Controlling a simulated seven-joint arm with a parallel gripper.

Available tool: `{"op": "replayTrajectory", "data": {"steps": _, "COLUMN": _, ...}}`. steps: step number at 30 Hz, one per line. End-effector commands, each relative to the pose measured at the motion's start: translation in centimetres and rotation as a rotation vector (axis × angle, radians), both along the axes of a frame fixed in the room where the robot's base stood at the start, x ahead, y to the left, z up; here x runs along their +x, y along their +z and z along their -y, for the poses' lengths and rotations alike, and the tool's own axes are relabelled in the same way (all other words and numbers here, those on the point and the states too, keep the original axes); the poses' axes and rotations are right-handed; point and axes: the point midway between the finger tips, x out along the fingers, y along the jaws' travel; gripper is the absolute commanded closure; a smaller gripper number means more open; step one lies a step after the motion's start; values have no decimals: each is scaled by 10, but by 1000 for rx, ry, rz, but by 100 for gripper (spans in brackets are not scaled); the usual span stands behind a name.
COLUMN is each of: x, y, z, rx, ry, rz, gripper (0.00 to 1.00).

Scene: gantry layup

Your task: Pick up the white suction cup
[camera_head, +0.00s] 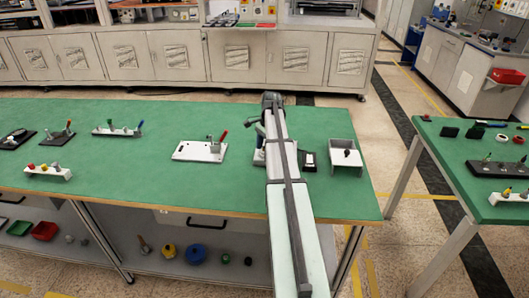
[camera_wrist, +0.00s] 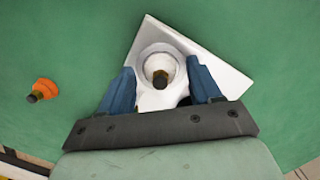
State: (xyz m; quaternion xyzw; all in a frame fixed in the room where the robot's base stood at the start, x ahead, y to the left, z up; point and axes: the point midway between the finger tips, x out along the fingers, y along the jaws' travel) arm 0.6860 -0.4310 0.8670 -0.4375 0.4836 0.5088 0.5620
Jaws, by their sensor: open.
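In the wrist view, the white suction cup (camera_wrist: 148,80) is round, with a dark and brass-coloured fitting at its middle. It sits at a white angular plate or holder (camera_wrist: 228,78) on the green table. My gripper (camera_wrist: 160,68) is open, its two blue fingers on either side of the cup. I cannot tell whether either finger touches it. In the head view, my arm hides the cup, and only part of a white piece (camera_head: 259,157) shows beside the arm.
An orange suction cup (camera_wrist: 42,90) lies on the table, left of my gripper in the wrist view. In the head view, a white plate with a red-handled part (camera_head: 192,150) lies left of my arm. A white box (camera_head: 345,164) stands to the right.

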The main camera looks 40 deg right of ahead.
Motion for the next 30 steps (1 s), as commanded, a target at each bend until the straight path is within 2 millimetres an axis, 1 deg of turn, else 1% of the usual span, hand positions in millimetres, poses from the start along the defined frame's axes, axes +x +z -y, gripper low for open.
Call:
{"op": "replayTrajectory", "data": {"steps": 3, "x": 0, "y": 0, "z": 0, "rx": 0, "ry": 0, "rz": 0, "gripper": 37}}
{"op": "replayTrajectory", "data": {"steps": 21, "x": 0, "y": 1, "z": 0, "rx": 0, "ry": 0, "rz": 0, "gripper": 94}}
{"op": "replayTrajectory", "data": {"steps": 27, "x": 0, "y": 1, "z": 0, "rx": 0, "ry": 0, "rz": 0, "gripper": 95}}
{"op": "replayTrajectory", "data": {"steps": 30, "x": 0, "y": 4, "z": 0, "rx": 0, "ry": 0, "rz": 1, "gripper": 95}}
